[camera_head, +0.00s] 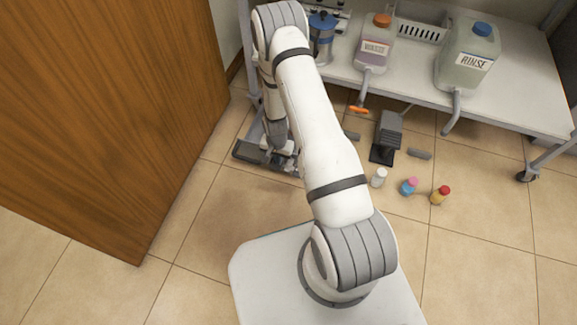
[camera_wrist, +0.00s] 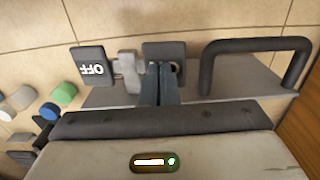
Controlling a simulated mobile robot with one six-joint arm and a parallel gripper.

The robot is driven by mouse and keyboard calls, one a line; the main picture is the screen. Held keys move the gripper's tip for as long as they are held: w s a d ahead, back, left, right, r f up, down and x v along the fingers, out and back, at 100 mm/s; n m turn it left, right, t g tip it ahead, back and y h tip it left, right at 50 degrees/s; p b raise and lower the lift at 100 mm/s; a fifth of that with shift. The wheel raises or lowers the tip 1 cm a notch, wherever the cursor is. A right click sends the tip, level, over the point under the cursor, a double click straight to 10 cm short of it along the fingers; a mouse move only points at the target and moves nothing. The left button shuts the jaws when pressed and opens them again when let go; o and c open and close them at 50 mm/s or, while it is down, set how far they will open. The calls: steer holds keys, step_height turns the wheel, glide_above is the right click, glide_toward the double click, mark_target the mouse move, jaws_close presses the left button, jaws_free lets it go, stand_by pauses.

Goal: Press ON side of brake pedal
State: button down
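The brake pedal stands on a grey metal plate (camera_wrist: 225,72). In the wrist view, its dark OFF pad (camera_wrist: 92,66) is at the left. The other dark pad (camera_wrist: 163,49) is in the middle, its marking hidden or unreadable. A light grey bracket (camera_wrist: 129,73) lies between the pads. My gripper (camera_wrist: 162,68) has its two narrow fingers together, with nothing seen between them. The fingertips overlap the near edge of the unmarked pad; I cannot tell if they touch. In the head view, the pedal plate (camera_head: 248,151) is low on the floor, partly hidden by my arm.
A dark handle bar (camera_wrist: 255,44) rises from the plate's right. Small bottles (camera_head: 409,187), another dark pedal-like unit (camera_head: 388,138) and a shelf table (camera_head: 510,108) are to the right. A wooden door (camera_head: 105,110) stands left.

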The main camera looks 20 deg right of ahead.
steer(key=shift+f, duration=0.45)
steer(key=shift+r, duration=0.1)
steer(key=shift+r+p, duration=2.05)
steer(key=shift+r, duration=1.4)
steer(key=shift+r, duration=0.1)
step_height(320, 180, up, 39)
steer(key=n+t+p, duration=0.1)
steer(key=n+p, duration=0.2)
steer(key=p, duration=1)
steer(key=s+r+n+p, duration=0.1)
steer(key=s+r+p, duration=0.4)
steer(key=r, duration=0.7)
steer(key=s+r+n+t+p, duration=0.1)
steer(key=s+r+p, duration=0.5)
steer(key=s+r, duration=0.3)
steer(key=s+r+n+p, duration=0.2)
steer(key=s+r+p, duration=0.4)
steer(key=r, duration=1)
steer(key=shift+s+r+t, duration=0.25)
steer(key=shift+s+t, duration=0.05)
steer(key=shift+s, duration=0.3)
